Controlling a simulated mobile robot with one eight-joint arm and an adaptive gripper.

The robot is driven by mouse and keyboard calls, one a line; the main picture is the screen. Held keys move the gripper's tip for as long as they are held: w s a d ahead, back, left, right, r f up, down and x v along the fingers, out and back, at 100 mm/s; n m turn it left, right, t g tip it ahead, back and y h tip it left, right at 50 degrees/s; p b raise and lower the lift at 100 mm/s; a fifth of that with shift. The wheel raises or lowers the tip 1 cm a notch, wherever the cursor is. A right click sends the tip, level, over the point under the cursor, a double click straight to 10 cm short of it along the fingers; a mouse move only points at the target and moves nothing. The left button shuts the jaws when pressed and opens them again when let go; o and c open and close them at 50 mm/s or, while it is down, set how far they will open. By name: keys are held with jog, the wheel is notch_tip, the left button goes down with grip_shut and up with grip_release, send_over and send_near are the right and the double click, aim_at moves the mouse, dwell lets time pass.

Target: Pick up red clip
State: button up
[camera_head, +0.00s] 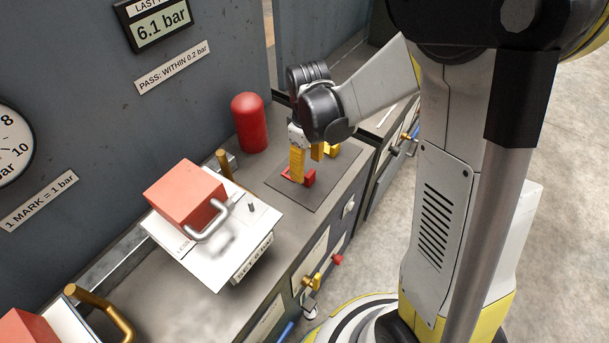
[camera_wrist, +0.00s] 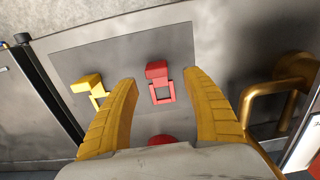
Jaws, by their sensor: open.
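The red clip (camera_wrist: 160,84) lies on a dark mat (camera_wrist: 122,50) on the bench, seen in the wrist view between and just beyond my fingertips. It has a solid block end and a square open loop. In the head view the red clip (camera_head: 308,178) shows low beside my yellow finger and is partly hidden by it. My gripper (camera_wrist: 160,92) is open and empty, with one finger on each side of the clip and no clear contact. My gripper also shows in the head view (camera_head: 306,170), pointing down over the mat.
A yellow clip (camera_wrist: 91,88) lies on the mat left of the red one in the wrist view. A brass handle (camera_wrist: 275,90) stands to the right. In the head view a red dome-topped cylinder (camera_head: 250,122) and a red block with a handle (camera_head: 185,197) stand nearby.

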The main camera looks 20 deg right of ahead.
aim_at(308, 177)
jog(key=f+b, duration=0.1)
jog(key=f, duration=0.1)
jog(key=f+b, duration=0.1)
jog(key=f, duration=0.2)
jog(key=shift+w+d+f+b, duration=0.1)
jog(key=shift+w+f+b, duration=0.1)
jog(key=shift+f+b, duration=0.2)
jog(key=shift+r, duration=0.15)
jog(key=c, duration=1.1)
